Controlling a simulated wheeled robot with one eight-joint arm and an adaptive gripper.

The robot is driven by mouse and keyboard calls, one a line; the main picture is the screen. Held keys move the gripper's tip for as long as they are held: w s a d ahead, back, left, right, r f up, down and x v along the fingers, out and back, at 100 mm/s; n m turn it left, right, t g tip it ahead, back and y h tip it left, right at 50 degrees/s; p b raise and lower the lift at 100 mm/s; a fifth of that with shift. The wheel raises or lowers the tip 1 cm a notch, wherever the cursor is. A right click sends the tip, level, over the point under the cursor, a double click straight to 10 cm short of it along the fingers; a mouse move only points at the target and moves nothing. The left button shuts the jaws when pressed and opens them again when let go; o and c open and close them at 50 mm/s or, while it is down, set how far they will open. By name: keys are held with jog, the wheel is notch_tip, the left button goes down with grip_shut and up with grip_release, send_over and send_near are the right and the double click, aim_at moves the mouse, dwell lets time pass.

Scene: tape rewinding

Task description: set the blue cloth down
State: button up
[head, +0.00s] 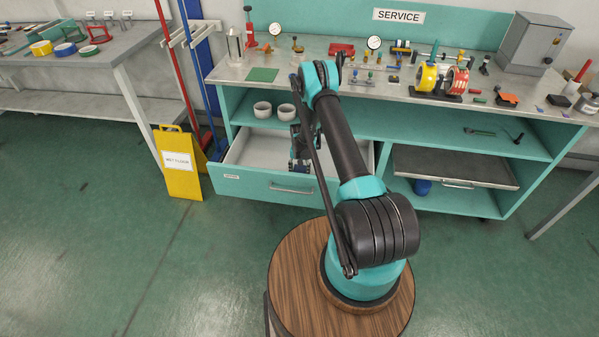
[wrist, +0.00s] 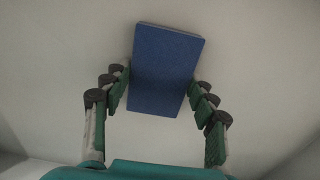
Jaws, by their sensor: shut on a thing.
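The blue cloth (wrist: 168,62) shows in the wrist view as a flat, slightly tilted blue rectangle between the fingers. My gripper (wrist: 160,84) is shut on it, with fingers on its left and right sides. In the head view, my gripper (head: 300,155) reaches down into the open drawer (head: 268,187) of the teal bench. The cloth is over the pale drawer floor; I cannot tell whether it touches it. In the head view the cloth is mostly hidden by my gripper and arm.
Two pale cups (head: 262,109) stand on the shelf just behind the drawer. The drawer floor around the cloth looks bare. The bench top (head: 345,95) above carries tape rolls (head: 426,77) and small tools. A yellow floor sign (head: 180,165) stands left of the drawer.

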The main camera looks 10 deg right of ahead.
jog(key=shift+f, duration=0.15)
jog(key=o, duration=1.4)
jog(key=s+d+r+t, duration=0.1)
jog(key=s+r, duration=0.2)
jog(key=r, duration=1.1)
jog(key=s+d+r, duration=0.1)
jog(key=s+r, duration=0.1)
jog(key=r, duration=1.2)
jog(key=s+r+n+t, duration=0.1)
jog(key=s+r+n, duration=0.1)
jog(key=s+r, duration=0.85)
jog(key=s+d+r, duration=0.1)
jog(key=s, duration=0.7)
jog(key=s+r+n+t, duration=0.1)
jog(key=s+r, duration=0.1)
jog(key=s, duration=0.6)
jog(key=s+d+r+t, duration=0.1)
jog(key=s, duration=0.7)
jog(key=shift+s+d+r+n, duration=0.25)
jog(key=shift+d+r+n, duration=0.05)
jog(key=shift+r, duration=0.05)
